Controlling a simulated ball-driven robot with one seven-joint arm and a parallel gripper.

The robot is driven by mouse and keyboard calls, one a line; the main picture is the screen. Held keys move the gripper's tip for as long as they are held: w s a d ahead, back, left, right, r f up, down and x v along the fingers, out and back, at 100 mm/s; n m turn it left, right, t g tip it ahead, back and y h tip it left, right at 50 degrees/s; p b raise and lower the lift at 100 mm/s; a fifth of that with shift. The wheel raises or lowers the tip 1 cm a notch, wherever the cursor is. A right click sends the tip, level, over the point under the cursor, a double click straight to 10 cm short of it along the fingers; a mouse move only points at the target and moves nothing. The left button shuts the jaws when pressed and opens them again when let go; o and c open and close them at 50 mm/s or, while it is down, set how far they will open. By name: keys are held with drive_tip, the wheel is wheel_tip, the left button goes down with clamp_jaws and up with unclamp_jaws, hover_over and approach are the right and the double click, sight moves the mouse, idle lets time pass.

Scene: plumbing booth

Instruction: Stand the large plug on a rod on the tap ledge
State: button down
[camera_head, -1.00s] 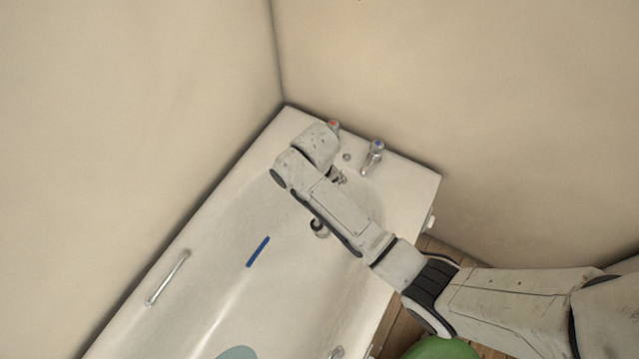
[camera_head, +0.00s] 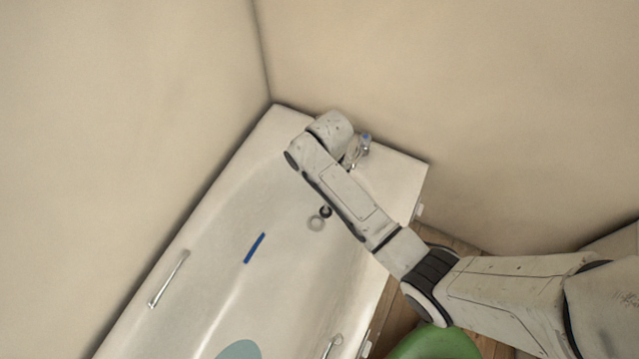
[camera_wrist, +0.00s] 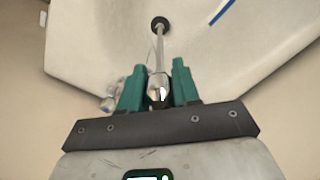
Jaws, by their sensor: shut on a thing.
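The large plug on a rod (camera_wrist: 160,25) shows in the wrist view as a black disc at the far end of a thin chrome rod. My gripper (camera_wrist: 158,66) has teal fingers shut on the rod's thicker near end. In the head view the black plug (camera_head: 326,212) shows just beside the grey drain ring (camera_head: 316,223), apart from it in the picture. My arm hides the gripper and most of the rod there. The pale tap ledge (camera_head: 405,172) is at the bath's far end, with a blue-capped chrome tap (camera_head: 364,142). The arm covers the ledge's left part.
A blue stick (camera_head: 255,248) lies in the bath. A chrome grab bar (camera_head: 168,279) is on the left side, and a grey-green round thing (camera_head: 240,349) is near the bottom edge. Walls close in behind the ledge. A green round-topped thing (camera_head: 433,343) stands outside the bath.

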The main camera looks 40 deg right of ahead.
drive_tip(key=s+d+f+b, duration=0.1)
drive_tip(key=d+b, duration=0.4)
drive_tip(key=d, duration=1.2)
drive_tip(key=s+d+f+b, duration=0.2)
drive_tip(key=d+b, duration=0.4)
drive_tip(key=d, duration=1)
drive_tip(key=shift+s+d+f, duration=0.2)
drive_tip(key=shift+s+d, duration=0.2)
idle(0.6)
drive_tip(key=shift+f, duration=0.2)
idle(0.9)
drive_tip(key=c, duration=0.7)
unclamp_jaws()
drive_tip(key=shift+c, duration=0.2)
wheel_tip(320, 180, up, 11)
